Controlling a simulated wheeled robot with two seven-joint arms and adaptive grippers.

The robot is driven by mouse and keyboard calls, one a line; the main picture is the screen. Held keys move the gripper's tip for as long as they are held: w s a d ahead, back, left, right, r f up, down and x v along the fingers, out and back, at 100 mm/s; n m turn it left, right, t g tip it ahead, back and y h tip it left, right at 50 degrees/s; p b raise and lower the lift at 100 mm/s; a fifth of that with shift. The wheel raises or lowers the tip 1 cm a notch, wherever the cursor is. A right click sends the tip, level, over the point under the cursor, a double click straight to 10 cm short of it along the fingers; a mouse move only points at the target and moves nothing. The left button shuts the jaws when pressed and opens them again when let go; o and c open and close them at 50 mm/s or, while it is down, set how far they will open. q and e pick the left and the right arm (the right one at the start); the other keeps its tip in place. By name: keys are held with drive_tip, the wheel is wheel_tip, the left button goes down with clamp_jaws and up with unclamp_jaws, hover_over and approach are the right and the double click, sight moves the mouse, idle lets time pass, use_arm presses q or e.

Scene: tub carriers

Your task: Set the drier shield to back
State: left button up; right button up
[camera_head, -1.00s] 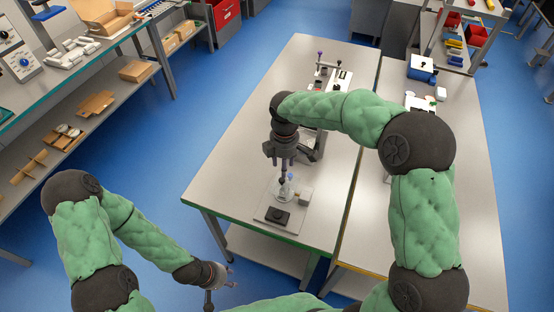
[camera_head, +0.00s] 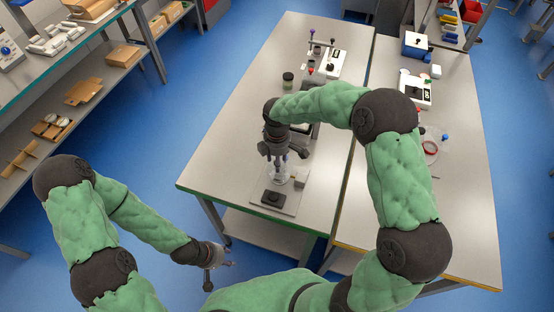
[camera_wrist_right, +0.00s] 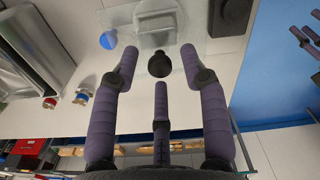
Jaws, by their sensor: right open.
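The likely drier is a pale plate (camera_head: 290,208) at the near end of the left bench, with a black pad (camera_head: 273,198) on it. A clear round shield (camera_head: 277,178) stands behind the pad, partly hidden by my right gripper (camera_head: 281,163). The right wrist view shows the clear shield (camera_wrist_right: 150,30) beyond my right fingertips (camera_wrist_right: 158,50), with a black knob (camera_wrist_right: 159,66) between the fingers and a blue ball (camera_wrist_right: 108,40) to the left. My right gripper is open, pointing down close above the shield. I cannot tell the shield's setting. My left gripper (camera_head: 229,256) is open and empty, off the bench.
A lidded jar (camera_head: 288,80) and a white device (camera_head: 332,62) stand farther back on the left bench (camera_head: 240,120). The right bench (camera_head: 465,210) holds a blue box (camera_head: 415,45), a white scale-like device (camera_head: 416,92) and a clear dish with a red ring (camera_head: 430,147). The left bench's left side is clear.

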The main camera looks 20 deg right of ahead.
drive_tip(key=shift+f, duration=0.15)
drive_tip(key=shift+c, duration=0.3)
clamp_jaws()
drive_tip(key=s+d, duration=0.1)
drive_tip(key=d, duration=0.1)
drive_tip(key=s+d, duration=0.2)
drive_tip(key=d, duration=0.1)
drive_tip(key=s+d, duration=0.2)
drive_tip(key=shift+d+p, duration=0.35)
drive_tip(key=shift+p, duration=0.05)
drive_tip(key=shift+s+d, duration=0.2)
drive_tip(key=shift+o, duration=0.3)
unclamp_jaws()
drive_tip(key=shift+s+d, duration=0.1)
drive_tip(key=shift+d, duration=0.05)
